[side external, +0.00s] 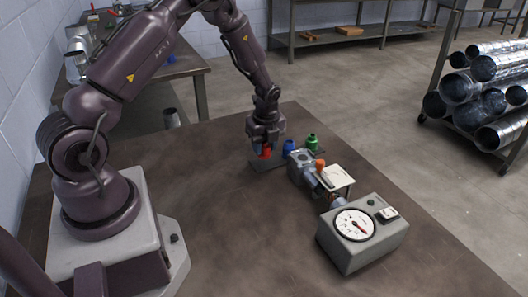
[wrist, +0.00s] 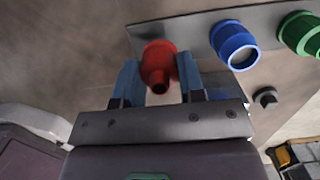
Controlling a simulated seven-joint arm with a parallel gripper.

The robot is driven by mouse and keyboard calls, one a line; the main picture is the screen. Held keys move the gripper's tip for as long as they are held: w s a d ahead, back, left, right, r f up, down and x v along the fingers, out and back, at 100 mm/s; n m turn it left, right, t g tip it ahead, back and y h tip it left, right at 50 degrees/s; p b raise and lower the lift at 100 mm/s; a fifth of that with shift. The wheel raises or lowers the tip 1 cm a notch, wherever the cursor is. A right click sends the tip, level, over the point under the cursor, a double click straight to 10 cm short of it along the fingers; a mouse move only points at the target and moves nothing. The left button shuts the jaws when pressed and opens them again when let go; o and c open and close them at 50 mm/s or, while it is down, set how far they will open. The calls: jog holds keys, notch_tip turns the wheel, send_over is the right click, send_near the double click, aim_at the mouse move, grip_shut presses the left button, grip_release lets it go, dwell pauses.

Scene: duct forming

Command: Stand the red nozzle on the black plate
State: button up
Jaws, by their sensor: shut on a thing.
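The red nozzle (wrist: 157,58) is between the blue-tipped fingers of my gripper (wrist: 158,76), which is shut on it. In the side view the red nozzle (side external: 265,153) shows just below my gripper (side external: 264,146), looking roughly upright. The black plate (wrist: 189,29) is a flat strip, and it also shows in the side view (side external: 260,164). The nozzle is over the plate's left end in the wrist view. I cannot tell whether its base touches the plate. The fingers hide part of the nozzle.
A blue nozzle (wrist: 234,42) and a green nozzle (wrist: 301,35) stand in line along the plate. Right of the plate are a grey metal fitting with an orange knob (side external: 320,164) and a gauge box (side external: 362,232). The table's front middle is clear.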

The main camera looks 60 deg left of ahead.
aim_at(266, 149)
jog(key=shift+s+f, duration=0.1)
jog(key=shift+f, duration=1.15)
jog(key=o, duration=1)
jog(key=shift+f, duration=0.15)
jog(key=r, duration=0.4)
jog(key=d+r, duration=0.1)
jog(key=r, duration=0.7)
jog(key=shift+d+r, duration=0.1)
jog(key=shift+d, duration=0.2)
jog(key=s+d+r+n+t, duration=0.25)
jog(key=d+r+n, duration=0.3)
jog(key=r, duration=0.55)
jog(key=s+d+r+n+t, duration=0.1)
jog(key=s+d+r+n, duration=0.2)
jog(key=s+n, duration=0.1)
jog(key=s+d+r+n+t+h, duration=0.1)
jog(key=s+d+r+n, duration=0.2)
jog(key=s, duration=0.4)
jog(key=s+d+r+n+t, duration=0.1)
jog(key=s+d+r+n, duration=0.3)
jog(key=s+d+n, duration=0.1)
jog(key=shift+s+d+n, duration=0.2)
jog(key=shift+s+n, duration=0.05)
jog(key=shift+s, duration=0.2)
